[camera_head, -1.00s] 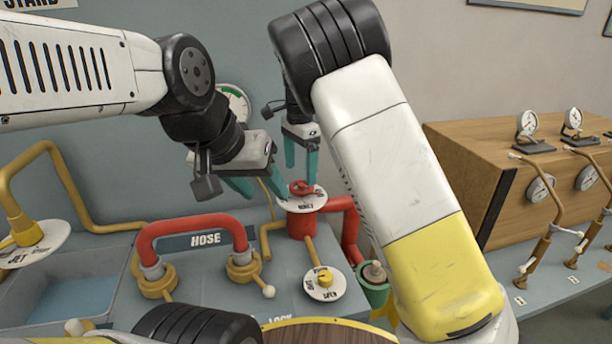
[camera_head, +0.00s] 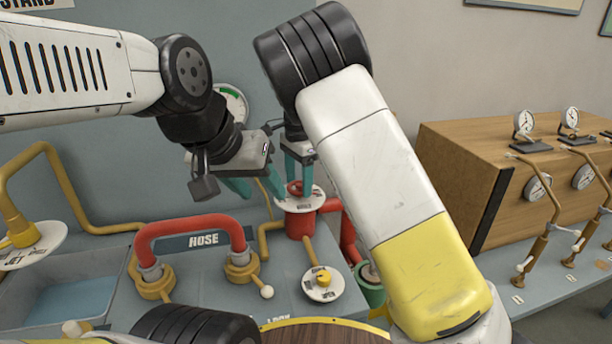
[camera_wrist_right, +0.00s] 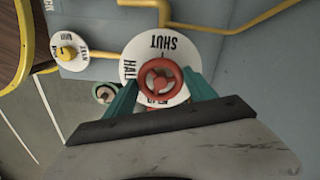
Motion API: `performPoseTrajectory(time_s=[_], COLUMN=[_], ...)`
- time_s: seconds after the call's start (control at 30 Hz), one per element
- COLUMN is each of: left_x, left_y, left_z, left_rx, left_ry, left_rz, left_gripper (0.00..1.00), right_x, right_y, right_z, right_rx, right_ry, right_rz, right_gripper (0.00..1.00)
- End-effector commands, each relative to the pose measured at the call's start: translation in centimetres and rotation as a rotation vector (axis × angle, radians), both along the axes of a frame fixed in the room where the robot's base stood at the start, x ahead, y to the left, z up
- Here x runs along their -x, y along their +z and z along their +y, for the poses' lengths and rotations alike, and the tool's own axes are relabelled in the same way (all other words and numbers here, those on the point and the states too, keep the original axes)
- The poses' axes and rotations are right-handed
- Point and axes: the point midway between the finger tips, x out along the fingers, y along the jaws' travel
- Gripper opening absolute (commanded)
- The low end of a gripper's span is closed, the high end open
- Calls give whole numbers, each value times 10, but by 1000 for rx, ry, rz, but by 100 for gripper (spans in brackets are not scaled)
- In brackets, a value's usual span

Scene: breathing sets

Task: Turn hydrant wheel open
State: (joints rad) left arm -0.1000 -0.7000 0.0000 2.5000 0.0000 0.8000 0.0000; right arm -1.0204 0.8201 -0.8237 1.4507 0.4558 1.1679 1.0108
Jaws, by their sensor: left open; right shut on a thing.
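The red hydrant wheel (camera_head: 296,187) sits over a white round dial (camera_head: 313,203) on top of a red standpipe (camera_head: 300,224). In the right wrist view the wheel (camera_wrist_right: 161,80) shows fully, and the dial (camera_wrist_right: 143,51) reads SHUT and HALF; its lower lettering is partly hidden. My right gripper (camera_head: 299,176) reaches down from above, its teal fingers on either side of the wheel and shut on it. My left gripper (camera_head: 259,190) is open and empty, just left of the wheel.
A red hose pipe (camera_head: 195,224) arches over the bench in front of the left gripper. A yellow knob on a small dial (camera_head: 322,282) stands before the standpipe. A basin (camera_head: 60,295) is at left, a wooden cabinet (camera_head: 470,185) at right.

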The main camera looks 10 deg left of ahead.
Motion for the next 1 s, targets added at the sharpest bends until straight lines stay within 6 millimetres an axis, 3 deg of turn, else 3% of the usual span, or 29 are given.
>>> performPoseTrajectory(time_s=[0.33, 0.63, 0.67, 0.77, 1.0], left_x=[0, 0, 0, 0, 0], left_y=[0, 0, 0, 0, 0], left_z=[0, 0, 0, 0, 0], left_rx=[0, 0, 0, 0, 0], left_ry=[0, 0, 0, 0, 0], left_rz=[0, 0, 0, 0, 0], left_gripper=[48, 48, 48, 48, 48], right_x=[0, 0, 0, 0, 0], right_y=[1, 1, 1, 1, 1], right_z=[-1, -1, -1, -1, -1], right_rx=[-3, 0, 0, 0, 0], right_ry=[255, 279, 279, 278, 277], right_rz=[-1, -3, -3, -3, -1], right_gripper=[24, 24, 66, 86, 86])
